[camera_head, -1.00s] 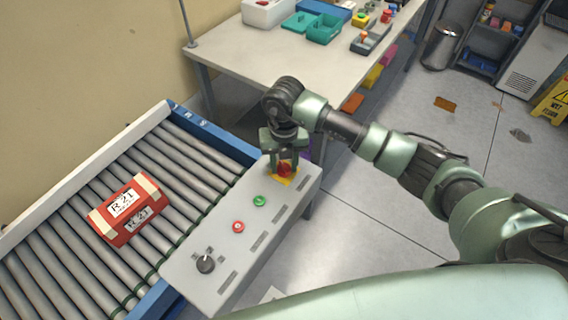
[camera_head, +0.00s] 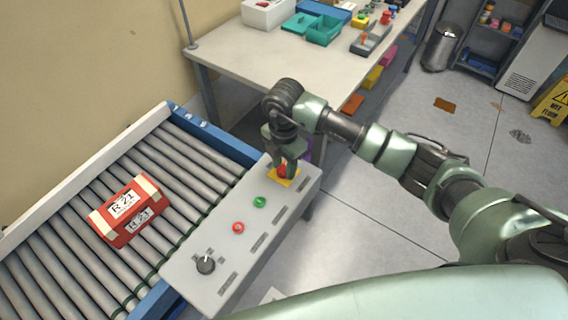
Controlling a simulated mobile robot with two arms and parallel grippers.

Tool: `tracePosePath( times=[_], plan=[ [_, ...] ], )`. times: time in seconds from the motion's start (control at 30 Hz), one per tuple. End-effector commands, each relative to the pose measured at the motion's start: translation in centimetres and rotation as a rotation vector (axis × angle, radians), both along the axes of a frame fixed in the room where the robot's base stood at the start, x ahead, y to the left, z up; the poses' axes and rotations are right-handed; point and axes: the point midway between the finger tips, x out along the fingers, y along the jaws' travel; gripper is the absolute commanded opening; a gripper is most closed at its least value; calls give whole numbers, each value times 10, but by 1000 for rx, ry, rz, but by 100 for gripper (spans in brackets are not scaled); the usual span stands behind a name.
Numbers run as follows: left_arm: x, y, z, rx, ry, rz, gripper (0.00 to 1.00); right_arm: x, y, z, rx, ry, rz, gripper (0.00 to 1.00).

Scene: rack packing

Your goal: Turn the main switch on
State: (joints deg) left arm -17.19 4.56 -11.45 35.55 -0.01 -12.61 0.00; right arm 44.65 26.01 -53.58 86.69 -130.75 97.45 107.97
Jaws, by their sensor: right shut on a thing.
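The grey control panel (camera_head: 215,256) stands at the right side of the conveyor. At its far end a red switch handle (camera_head: 282,172) sits on a yellow plate (camera_head: 291,181); I take it as the main switch. My right gripper (camera_head: 284,174) reaches down over it from above and is shut on the red handle. The fingers hide part of the handle, so its exact angle is hard to read. My left gripper is not in view.
The panel also has a green button (camera_head: 260,202), a red button (camera_head: 238,228) and a black knob (camera_head: 205,264). A red-and-white box (camera_head: 126,212) marked R 21 lies on the conveyor rollers (camera_head: 185,150). A worktable (camera_head: 270,62) with bins stands behind.

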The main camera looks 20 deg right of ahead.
Motion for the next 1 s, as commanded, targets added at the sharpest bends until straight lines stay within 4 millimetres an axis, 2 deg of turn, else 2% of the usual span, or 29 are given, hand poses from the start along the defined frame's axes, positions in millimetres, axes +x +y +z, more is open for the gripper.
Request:
tracePosePath(
  times=[0.4, 0.97, 1.0],
  plan=[
    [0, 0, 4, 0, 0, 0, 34, 1, 0, 1, 0, -4, -188, 0],
    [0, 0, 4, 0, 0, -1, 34, 2, 0, 2, 0, -5, -214, 0],
    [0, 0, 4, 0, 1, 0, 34, 2, 0, 2, 1, -5, -213, 49]
  ],
)
